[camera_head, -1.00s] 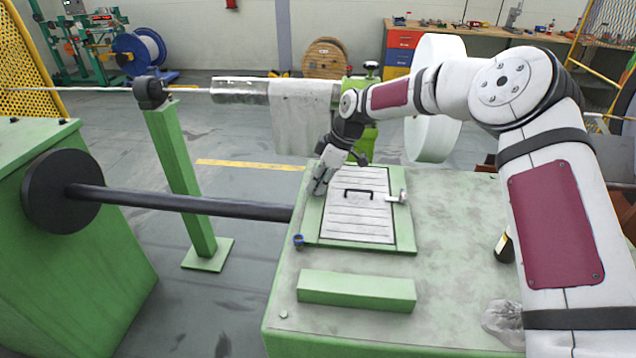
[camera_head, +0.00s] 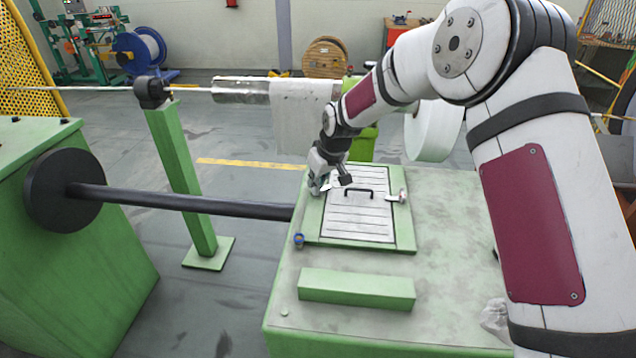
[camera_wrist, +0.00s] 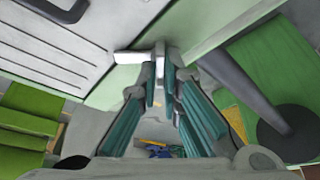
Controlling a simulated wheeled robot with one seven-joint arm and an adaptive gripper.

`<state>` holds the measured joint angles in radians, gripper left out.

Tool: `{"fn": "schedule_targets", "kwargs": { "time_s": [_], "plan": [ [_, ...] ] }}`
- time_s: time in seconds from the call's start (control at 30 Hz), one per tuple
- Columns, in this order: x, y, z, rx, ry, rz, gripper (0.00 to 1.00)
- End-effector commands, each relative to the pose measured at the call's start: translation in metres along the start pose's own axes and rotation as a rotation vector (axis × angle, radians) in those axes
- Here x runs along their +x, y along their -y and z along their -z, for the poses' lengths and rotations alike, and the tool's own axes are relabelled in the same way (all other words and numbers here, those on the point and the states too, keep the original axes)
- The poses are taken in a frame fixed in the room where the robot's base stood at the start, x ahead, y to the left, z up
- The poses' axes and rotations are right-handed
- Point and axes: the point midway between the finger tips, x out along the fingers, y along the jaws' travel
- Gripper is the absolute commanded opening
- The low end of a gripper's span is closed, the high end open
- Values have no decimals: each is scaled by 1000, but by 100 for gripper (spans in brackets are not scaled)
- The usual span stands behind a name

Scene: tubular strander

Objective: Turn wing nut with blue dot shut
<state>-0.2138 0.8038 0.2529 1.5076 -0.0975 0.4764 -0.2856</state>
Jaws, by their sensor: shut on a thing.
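A pale panel (camera_head: 358,228) with a dark handle (camera_head: 358,191) lies in a green frame on the green cabinet. My gripper (camera_head: 318,188) is at the frame's left side. In the wrist view my gripper (camera_wrist: 168,92) is shut on a metal wing nut (camera_wrist: 159,66). A flat light arm of the nut (camera_wrist: 130,57) points left across the frame toward the panel edge. No blue dot shows on it; the fingers hide part of it. A second metal wing nut (camera_head: 397,197) sits on the frame's right side. A small blue-topped knob (camera_head: 299,240) stands near the frame's lower left corner.
A green block (camera_head: 357,288) lies on the cabinet in front of the panel. A black shaft (camera_head: 190,203) enters from the left, with a green post (camera_head: 182,180) behind it. A cloth (camera_head: 304,115) hangs from the roller behind. The cabinet's right part is mostly clear.

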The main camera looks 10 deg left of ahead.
Motion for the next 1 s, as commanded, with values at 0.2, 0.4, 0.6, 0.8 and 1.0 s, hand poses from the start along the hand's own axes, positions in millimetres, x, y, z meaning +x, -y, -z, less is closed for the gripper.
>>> {"fn": "schedule_targets", "kwargs": {
  "time_s": [0.2, 0.4, 0.6, 0.8, 1.0],
  "plan": [
    [0, 4, 1, 183, 0, -79, 0],
    [0, 4, 2, 352, -1, -150, 0],
    [0, 4, 2, 498, -1, -209, 0],
    [0, 4, 2, 602, -1, -251, 0],
    [0, 4, 2, 662, 0, -275, 0]
  ]
}}
